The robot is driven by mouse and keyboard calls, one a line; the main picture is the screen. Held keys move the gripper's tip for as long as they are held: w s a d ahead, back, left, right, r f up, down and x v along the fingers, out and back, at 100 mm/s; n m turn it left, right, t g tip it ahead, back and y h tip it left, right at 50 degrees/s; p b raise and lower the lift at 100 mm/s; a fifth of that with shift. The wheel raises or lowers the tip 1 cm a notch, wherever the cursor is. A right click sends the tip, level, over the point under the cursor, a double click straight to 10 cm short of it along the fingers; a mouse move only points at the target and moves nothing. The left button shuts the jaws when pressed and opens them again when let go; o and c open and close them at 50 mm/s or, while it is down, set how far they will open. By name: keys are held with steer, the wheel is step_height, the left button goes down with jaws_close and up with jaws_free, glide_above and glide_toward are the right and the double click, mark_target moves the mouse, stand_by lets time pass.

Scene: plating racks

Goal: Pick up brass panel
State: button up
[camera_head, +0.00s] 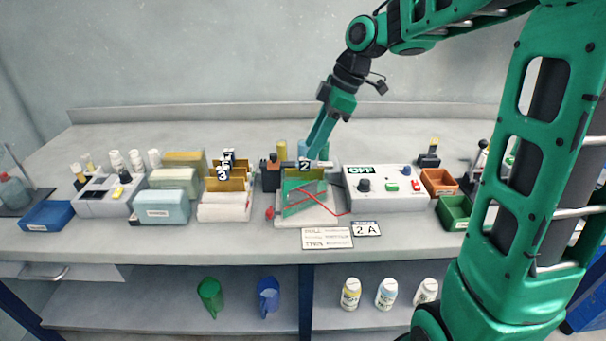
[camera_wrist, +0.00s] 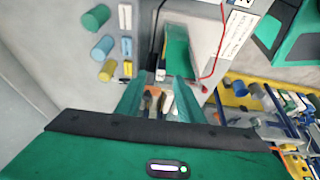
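Brass-coloured panels (camera_head: 237,173) stand in a white rack left of the middle of the bench, with number tags above them, one reading 3. Another brass-coloured panel (camera_head: 312,174) shows behind a tag reading 2, at the clear green-tinted tank (camera_head: 304,198). My gripper (camera_head: 314,155) is above and just behind that tank and tag. In the wrist view my gripper (camera_wrist: 158,84) has its two green fingers apart, with no panel clearly held between them. The green tank (camera_wrist: 178,48) lies beyond the fingertips there. The fingers partly hide the small items below.
A power box (camera_head: 385,187) reading OFF stands right of the tank, with a red wire (camera_head: 335,212) between. Coloured blocks (camera_head: 163,206) and a blue tray (camera_head: 47,215) are at left. Orange (camera_head: 438,182) and green (camera_head: 455,212) bins are at right. The front edge has clear stretches.

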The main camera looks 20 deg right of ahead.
steer(key=shift+x, duration=2.35)
steer(key=shift+d, duration=0.1)
jaws_close()
steer(key=shift+r, duration=0.1)
step_height(320, 180, up, 12)
steer(key=s+d, duration=0.6)
steer(key=d, duration=0.6)
steer(key=shift+d, duration=0.35)
